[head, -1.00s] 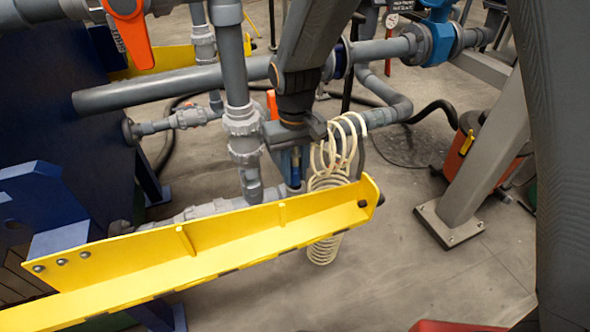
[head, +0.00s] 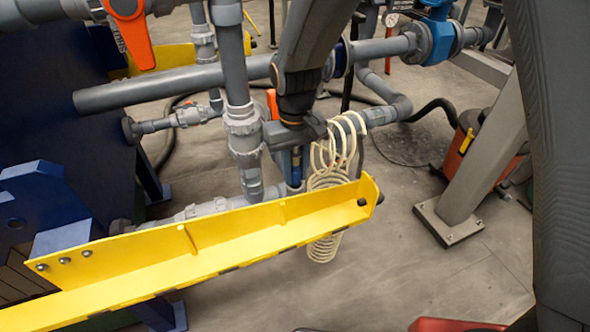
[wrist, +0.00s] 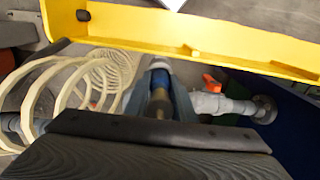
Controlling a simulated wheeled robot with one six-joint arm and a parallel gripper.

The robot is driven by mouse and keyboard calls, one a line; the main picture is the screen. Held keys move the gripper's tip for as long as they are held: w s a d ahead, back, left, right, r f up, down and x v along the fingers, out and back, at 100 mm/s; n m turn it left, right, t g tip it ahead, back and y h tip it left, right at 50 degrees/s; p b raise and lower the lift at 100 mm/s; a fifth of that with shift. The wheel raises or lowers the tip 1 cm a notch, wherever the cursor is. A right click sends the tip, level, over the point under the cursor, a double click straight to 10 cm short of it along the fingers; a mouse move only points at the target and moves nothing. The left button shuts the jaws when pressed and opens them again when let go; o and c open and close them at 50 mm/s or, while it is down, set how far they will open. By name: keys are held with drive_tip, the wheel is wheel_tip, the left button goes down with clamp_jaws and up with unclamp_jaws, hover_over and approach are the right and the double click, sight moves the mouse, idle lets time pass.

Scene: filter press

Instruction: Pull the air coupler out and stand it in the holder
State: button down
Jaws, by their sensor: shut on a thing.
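The air coupler (head: 296,172) is a small blue cylinder with a brass-coloured upper part. It is also in the middle of the wrist view (wrist: 158,92), between the two fingers. My gripper (head: 295,158) is shut on it from above, behind the yellow beam. The coupler's lower end is at a grey pipe-like opening (wrist: 160,64); I cannot tell whether it sits inside. A cream coiled hose (head: 327,185) hangs just right of my gripper in the head view. I cannot make out the holder for certain.
A yellow beam (head: 240,245) crosses in front of the coupler, close to my gripper. Grey pipes (head: 240,120) stand to the left, and an orange-handled valve (head: 133,38) is at the upper left. Open floor (head: 410,275) lies to the right.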

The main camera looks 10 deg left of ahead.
sight(296, 153)
drive_tip(key=shift+f+b, duration=0.3)
drive_tip(key=shift+f, duration=0.4)
drive_tip(key=c, duration=1.4)
unclamp_jaws()
drive_tip(key=shift+c, duration=0.2)
wheel_tip(296, 153, up, 8)
drive_tip(key=shift+f+b, duration=0.15)
drive_tip(key=shift+b, duration=0.55)
drive_tip(key=s+d+f+m, duration=0.1)
drive_tip(key=s+d+m, duration=0.2)
drive_tip(key=d, duration=1.1)
drive_tip(key=s+d+f+m, duration=0.1)
drive_tip(key=s+d+m, duration=0.2)
drive_tip(key=d, duration=1.1)
drive_tip(key=s, duration=0.3)
drive_tip(key=shift+f+t, duration=0.2)
drive_tip(key=shift+t, duration=0.2)
drive_tip(key=shift+s+d, duration=0.1)
